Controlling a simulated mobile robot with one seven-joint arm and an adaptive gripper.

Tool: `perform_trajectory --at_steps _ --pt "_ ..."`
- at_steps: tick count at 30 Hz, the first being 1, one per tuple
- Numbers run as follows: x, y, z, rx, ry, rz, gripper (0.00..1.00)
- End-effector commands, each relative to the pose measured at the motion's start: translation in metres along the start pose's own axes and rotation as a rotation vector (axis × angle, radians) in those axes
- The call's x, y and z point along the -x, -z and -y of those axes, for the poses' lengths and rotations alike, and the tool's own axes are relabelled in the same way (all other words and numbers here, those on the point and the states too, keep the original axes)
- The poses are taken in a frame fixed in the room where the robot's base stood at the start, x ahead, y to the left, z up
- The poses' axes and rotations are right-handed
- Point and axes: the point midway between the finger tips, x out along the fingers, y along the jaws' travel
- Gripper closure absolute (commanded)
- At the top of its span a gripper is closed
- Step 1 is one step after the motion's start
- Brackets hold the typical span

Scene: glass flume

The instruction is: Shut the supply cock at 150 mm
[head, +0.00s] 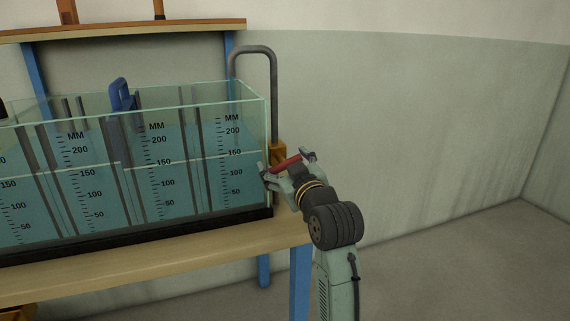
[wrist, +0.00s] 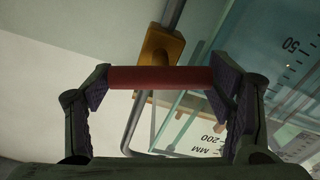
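The supply cock has a brass-coloured body (head: 278,152) on a grey pipe at the right end of the glass flume. The body also shows in the wrist view (wrist: 161,52). Its red handle (wrist: 160,78) lies crosswise between my fingertips, its ends close to both pads; I cannot tell whether they touch. My gripper (head: 288,164) is spread wide, with the red handle (head: 289,163) between its fingers. The flume (head: 190,108) holds blue-green water. At the rightmost scale (head: 229,160), a water line shows close to the 150 mark.
The flume stands on a wooden bench (head: 150,256) with blue legs. A grey pipe (head: 274,95) arches over its right end. A blue handled part (head: 122,95) stands in the flume. A shelf (head: 120,30) runs behind. The floor and wall to the right are clear.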

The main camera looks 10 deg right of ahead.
Motion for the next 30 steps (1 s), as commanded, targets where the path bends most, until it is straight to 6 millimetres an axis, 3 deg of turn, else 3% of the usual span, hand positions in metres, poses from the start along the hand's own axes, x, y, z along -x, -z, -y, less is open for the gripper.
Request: perform_trajectory --at_steps 4,16,20,30 --pt "0.000 0.000 0.000 -0.001 0.000 0.000 0.13" --pt "0.006 0.000 0.000 -0.002 -0.001 -0.002 0.13" --pt "0.025 0.000 0.000 -0.001 -0.002 -0.002 0.13" --pt "0.095 0.000 -0.001 -0.001 -0.003 -0.001 0.13"
